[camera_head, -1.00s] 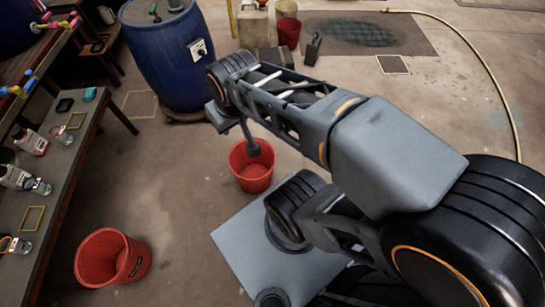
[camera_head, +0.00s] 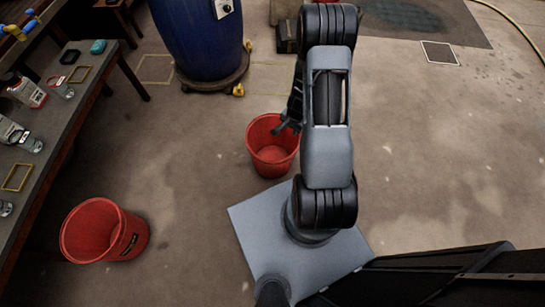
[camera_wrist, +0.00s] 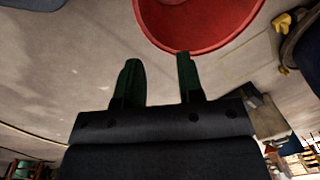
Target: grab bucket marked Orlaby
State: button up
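Two red buckets stand on the floor. One bucket (camera_head: 272,150) is close to my gripper, in the middle of the head view; no label shows on it. Its red rim also shows at the top of the wrist view (camera_wrist: 200,40). The other bucket (camera_head: 98,235) is at the lower left and has a dark label whose writing is too small to read. My gripper (camera_head: 285,124) is at the right side of the middle bucket's rim, partly hidden by my arm. In the wrist view its two dark green fingers (camera_wrist: 158,72) are apart with nothing held between them.
A bench (camera_head: 62,112) with bottles and frames runs along the left. A blue barrel (camera_head: 197,42) on a wheeled base stands at the back. The floor between the two buckets and at the right is clear.

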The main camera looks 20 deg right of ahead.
jog(key=shift+m, duration=0.7)
jog(key=shift+s+d+f+b, duration=0.2)
jog(key=shift+f+b, duration=1.6)
jog(key=shift+f, duration=1.65)
jog(key=shift+s+d+f+b, duration=0.2)
jog(key=shift+f+b, duration=1.6)
jog(key=shift+f, duration=1.6)
jog(key=shift+s+d+f+b, duration=0.1)
jog(key=shift+s+f+b, duration=0.1)
jog(key=shift+f+b, duration=2.45)
jog(key=shift+f+p, duration=0.5)
jog(key=shift+f, duration=0.55)
jog(key=shift+c, duration=0.2)
grip_shut()
